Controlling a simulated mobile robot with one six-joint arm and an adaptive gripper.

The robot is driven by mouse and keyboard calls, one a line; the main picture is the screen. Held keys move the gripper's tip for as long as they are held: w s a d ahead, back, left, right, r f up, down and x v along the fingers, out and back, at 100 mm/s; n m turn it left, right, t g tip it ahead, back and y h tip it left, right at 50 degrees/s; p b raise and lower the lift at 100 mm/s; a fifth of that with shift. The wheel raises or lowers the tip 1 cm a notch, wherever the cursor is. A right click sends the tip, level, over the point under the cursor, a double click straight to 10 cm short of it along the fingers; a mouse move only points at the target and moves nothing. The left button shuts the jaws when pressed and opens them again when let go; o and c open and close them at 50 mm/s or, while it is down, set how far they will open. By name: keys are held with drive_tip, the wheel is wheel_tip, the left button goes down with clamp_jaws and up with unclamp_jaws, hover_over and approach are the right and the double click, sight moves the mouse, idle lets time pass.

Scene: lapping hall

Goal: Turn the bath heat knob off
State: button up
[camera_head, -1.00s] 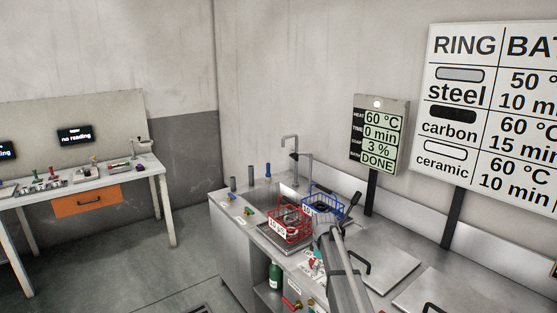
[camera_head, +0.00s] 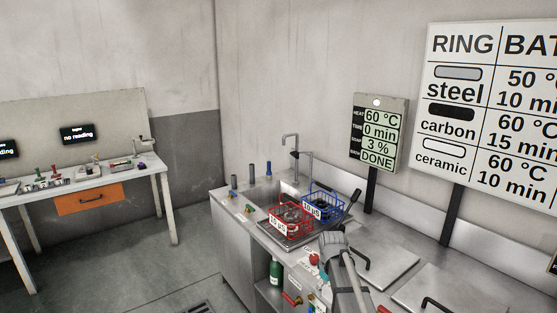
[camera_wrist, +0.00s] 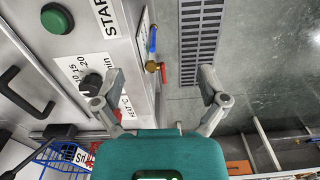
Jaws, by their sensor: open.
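The display panel (camera_head: 379,133) on the wall in the head view reads HEAT 60 °C, TIME 0 min, SOAP 3 %, DONE. In the wrist view my gripper (camera_wrist: 160,80) is open and empty, its fingers spread over the bench front and floor. A black knob (camera_wrist: 92,84) beside a minute scale lies just left of the left finger. A white label reading HEAT °C (camera_wrist: 62,131) lies below it. A green button (camera_wrist: 57,18) sits near START lettering.
A red basket (camera_head: 290,220) and a blue basket (camera_head: 323,205) stand by the sink. Blue and red valve handles (camera_wrist: 152,38) project from the bench front. A floor grate (camera_wrist: 200,30) lies beyond. Floor at right is open.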

drive_tip(key=s+f+m, duration=0.1)
drive_tip(key=s+m, duration=0.5)
drive_tip(key=s, duration=1.2)
drive_tip(key=shift+s+d+m+b, duration=0.15)
drive_tip(key=shift+d+m+b, duration=0.15)
drive_tip(key=shift+d+b, duration=0.15)
